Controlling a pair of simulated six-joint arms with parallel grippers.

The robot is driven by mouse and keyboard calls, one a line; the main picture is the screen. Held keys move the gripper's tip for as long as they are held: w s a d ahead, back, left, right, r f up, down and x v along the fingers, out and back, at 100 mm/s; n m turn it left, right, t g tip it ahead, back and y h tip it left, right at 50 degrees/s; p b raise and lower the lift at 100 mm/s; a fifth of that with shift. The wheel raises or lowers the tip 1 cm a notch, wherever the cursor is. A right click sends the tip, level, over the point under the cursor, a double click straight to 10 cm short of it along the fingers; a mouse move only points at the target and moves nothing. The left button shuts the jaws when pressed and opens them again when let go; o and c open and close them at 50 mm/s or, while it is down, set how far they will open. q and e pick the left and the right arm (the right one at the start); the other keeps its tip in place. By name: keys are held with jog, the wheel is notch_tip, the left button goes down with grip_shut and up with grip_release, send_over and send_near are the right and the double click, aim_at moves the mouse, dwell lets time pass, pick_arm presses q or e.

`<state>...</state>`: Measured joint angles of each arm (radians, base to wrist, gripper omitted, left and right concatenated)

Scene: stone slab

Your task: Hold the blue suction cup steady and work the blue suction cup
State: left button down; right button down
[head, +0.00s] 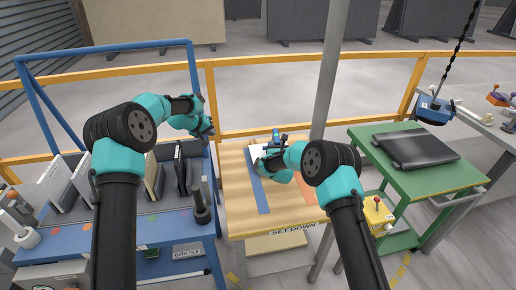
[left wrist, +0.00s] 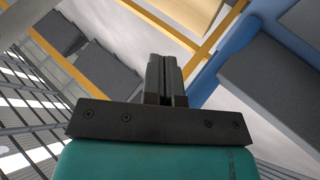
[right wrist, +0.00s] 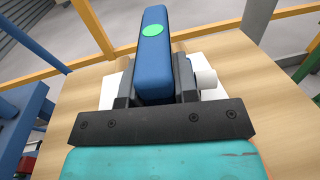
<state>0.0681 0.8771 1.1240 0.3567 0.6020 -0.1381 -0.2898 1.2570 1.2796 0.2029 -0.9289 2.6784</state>
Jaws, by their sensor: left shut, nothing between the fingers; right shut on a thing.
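The blue suction cup (head: 276,134) stands over the wooden set-down table. Its blue handle with a green dot (right wrist: 153,55) fills the middle of the right wrist view. My right gripper (head: 274,146) is shut on the handle, one finger on each side of it in the right wrist view (right wrist: 153,88). A white piece lies under the cup, mostly hidden by the gripper. My left gripper (head: 208,128) is raised over the far right of the blue rack, away from the cup. Its fingers are together and empty in the left wrist view (left wrist: 165,78).
The wooden table (head: 237,215) has a blue strip (head: 257,183) and an orange patch (head: 305,188). The blue rack (head: 65,240) at left holds upright slabs. A green cart (head: 440,180) with a dark slab stands at right. A yellow rail (head: 270,130) runs behind; a grey post (head: 328,80) rises beside the table.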

aim_at(265, 148)
pick_arm(q)
jog(key=d+f+m+g, duration=0.1)
jog(key=d+f+m, duration=0.2)
jog(key=d, duration=0.8)
jog(key=shift+s+d, duration=0.15)
jog(key=shift+d, duration=0.25)
jog(key=shift+f, duration=0.1)
jog(key=x, duration=0.9)
jog(key=shift+f, duration=0.4)
jog(key=d, duration=0.3)
jog(key=shift+w+d, duration=0.15)
jog(key=shift+w, duration=0.15)
jog(key=shift+d, duration=0.4)
jog(key=shift+w+d, duration=0.1)
